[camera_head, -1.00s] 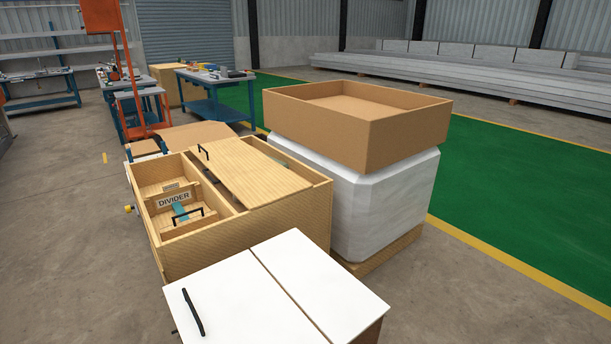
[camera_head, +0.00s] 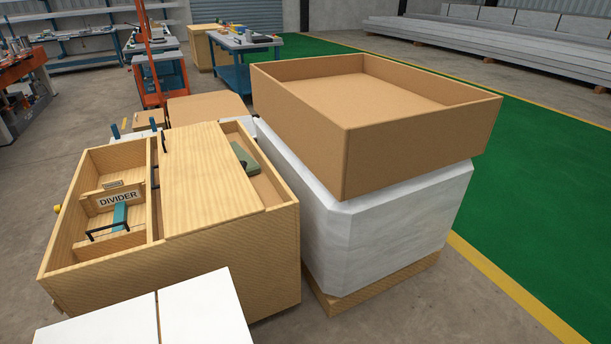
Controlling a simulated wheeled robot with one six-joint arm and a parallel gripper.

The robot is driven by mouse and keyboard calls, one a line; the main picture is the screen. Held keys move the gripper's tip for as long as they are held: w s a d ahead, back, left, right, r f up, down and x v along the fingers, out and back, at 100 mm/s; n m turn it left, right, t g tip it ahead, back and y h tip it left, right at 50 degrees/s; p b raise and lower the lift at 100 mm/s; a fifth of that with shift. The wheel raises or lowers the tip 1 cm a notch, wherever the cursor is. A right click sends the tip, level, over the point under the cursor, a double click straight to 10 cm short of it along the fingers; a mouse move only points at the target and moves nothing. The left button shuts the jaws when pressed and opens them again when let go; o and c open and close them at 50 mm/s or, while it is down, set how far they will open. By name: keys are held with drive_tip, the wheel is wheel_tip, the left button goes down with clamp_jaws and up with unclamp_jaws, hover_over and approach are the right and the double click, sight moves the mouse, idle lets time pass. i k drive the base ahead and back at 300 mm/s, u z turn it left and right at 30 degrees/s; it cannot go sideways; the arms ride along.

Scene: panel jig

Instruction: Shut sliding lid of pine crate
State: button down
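The pine crate (camera_head: 200,270) stands left of centre in the head view, open at the top. Its sliding lid (camera_head: 208,180) is a flat pine panel lying over the middle of the crate, with a black handle (camera_head: 164,143) at its far left corner. The left compartment is uncovered and holds a divider (camera_head: 118,198) labelled DIVIDER, a teal piece (camera_head: 120,214) and a black handle (camera_head: 108,229). A strip to the right of the lid is also open, with a green item (camera_head: 245,158) in it. My gripper is not in view.
A large open cardboard box (camera_head: 400,140) sits on a white block (camera_head: 380,230) close to the crate's right side. A white-topped unit (camera_head: 205,312) stands in front. A blue workbench (camera_head: 240,65) is behind. Grey floor is clear at the left.

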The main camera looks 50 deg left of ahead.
sight(204, 185)
drive_tip(key=i, duration=2.05)
drive_tip(key=u, duration=2.25)
drive_tip(key=i, duration=0.85)
drive_tip(key=u, duration=1.35)
